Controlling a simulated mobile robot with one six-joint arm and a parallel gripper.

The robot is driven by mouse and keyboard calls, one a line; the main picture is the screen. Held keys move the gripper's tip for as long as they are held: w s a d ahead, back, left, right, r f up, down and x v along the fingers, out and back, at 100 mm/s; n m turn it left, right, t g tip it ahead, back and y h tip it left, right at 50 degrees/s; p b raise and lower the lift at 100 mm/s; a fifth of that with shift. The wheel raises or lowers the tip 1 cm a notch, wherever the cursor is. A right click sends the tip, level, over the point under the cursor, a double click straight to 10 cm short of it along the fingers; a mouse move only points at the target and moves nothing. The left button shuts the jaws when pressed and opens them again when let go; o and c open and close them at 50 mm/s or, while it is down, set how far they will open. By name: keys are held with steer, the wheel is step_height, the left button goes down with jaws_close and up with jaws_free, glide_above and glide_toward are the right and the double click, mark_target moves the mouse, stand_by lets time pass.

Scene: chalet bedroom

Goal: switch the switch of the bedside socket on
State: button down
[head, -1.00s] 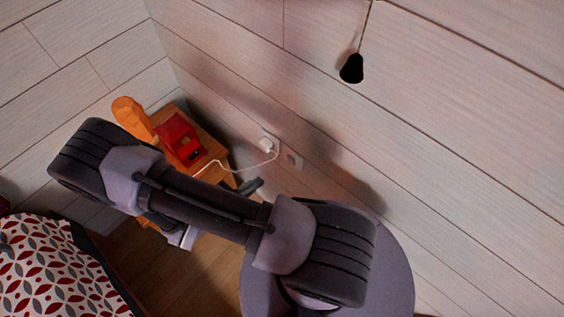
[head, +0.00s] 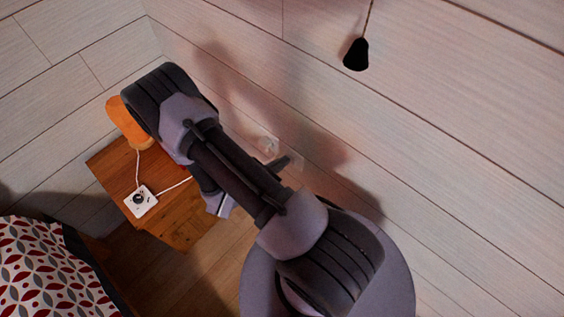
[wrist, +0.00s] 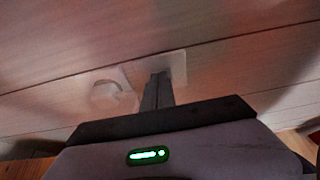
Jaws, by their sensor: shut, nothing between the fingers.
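The bedside socket plate (head: 298,160) is a pale plate on the plank wall, with a white plug (head: 268,146) at its left. In the wrist view the plate (wrist: 178,66) shows behind my fingers, and the plug (wrist: 106,96) is left of them. My gripper (head: 285,161) is shut and empty. Its dark fingertips (wrist: 158,78) are in front of the plate's right part, right of the plug. They look very close to it, but I cannot tell whether they touch. The switch is hidden behind them, so its position does not show.
A wooden nightstand (head: 180,232) stands at the left, with an orange lamp (head: 128,122) and a white box with a black round part (head: 141,201) on it. A patterned bed (head: 40,265) is at lower left. A black pull (head: 356,54) hangs at upper right.

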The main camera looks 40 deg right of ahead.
steer(key=shift+d+r+y+p, duration=0.35)
steer(key=shift+r+p, duration=0.1)
steer(key=shift+p, duration=0.35)
steer(key=shift+w+f, duration=0.1)
steer(key=shift+f, duration=0.2)
steer(key=shift+r, duration=0.1)
steer(key=shift+r+p, duration=0.35)
steer(key=shift+r, duration=0.4)
